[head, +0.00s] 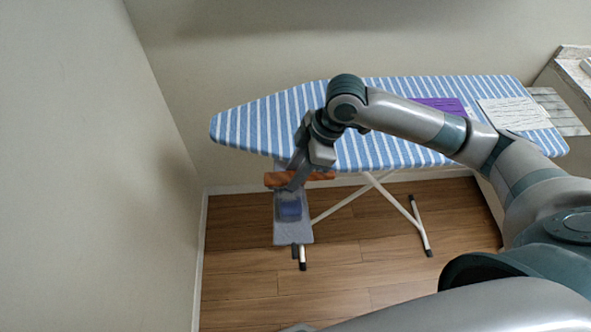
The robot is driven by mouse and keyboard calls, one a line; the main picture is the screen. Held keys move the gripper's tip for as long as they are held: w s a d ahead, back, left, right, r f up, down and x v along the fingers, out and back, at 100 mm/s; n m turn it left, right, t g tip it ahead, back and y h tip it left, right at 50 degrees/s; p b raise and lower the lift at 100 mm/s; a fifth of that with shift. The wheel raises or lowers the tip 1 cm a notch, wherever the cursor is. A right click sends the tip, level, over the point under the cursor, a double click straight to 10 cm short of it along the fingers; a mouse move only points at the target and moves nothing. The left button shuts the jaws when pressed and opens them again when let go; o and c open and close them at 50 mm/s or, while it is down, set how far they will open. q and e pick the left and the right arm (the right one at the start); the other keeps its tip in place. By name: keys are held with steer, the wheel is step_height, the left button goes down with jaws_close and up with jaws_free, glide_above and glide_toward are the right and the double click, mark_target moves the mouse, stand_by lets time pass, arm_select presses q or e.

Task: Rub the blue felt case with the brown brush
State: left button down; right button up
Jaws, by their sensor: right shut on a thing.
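The brown brush (274,180) lies crosswise in my right gripper (294,184), which is shut on it near the left front edge of the ironing board. The blue felt case (289,209) is a small dark blue piece on a narrow grey-blue rest (292,232) below that edge. The brush is just above the case in the picture. I cannot tell whether they touch. The gripper and brush hide part of the rest's upper end. My left gripper is not in view.
The blue-and-white striped ironing board (255,125) stands behind on white legs (420,228). A purple cloth (437,104) and a white striped cloth (512,113) lie on its right half. A bare wall (90,150) is at the left. The wooden floor (350,270) is clear in front.

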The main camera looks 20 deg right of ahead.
steer(key=shift+f, duration=0.95)
steer(key=shift+s+r, duration=0.1)
steer(key=shift+s+a+r+p, duration=0.1)
steer(key=shift+s+a+p, duration=0.1)
steer(key=shift+s+p, duration=0.3)
steer(key=shift+s+a+r+p, duration=0.15)
steer(key=shift+s+p, duration=0.2)
steer(key=shift+s, duration=0.2)
steer(key=shift+s+a+f+p, duration=0.15)
steer(key=shift+s+p, duration=0.1)
steer(key=shift+s, duration=0.15)
steer(key=shift+s+a+f+p, duration=0.1)
steer(key=shift+s+p, duration=0.1)
steer(key=shift+s, duration=0.2)
steer(key=shift+d, duration=0.1)
steer(key=shift+s+d+f+p, duration=0.15)
steer(key=shift+d+p, duration=0.15)
steer(key=shift+d, duration=0.2)
steer(key=shift+w+d+p, duration=0.25)
steer(key=shift+w+p, duration=0.05)
steer(key=shift+w, duration=0.7)
steer(key=shift+w+d+p, duration=0.25)
steer(key=shift+w, duration=0.7)
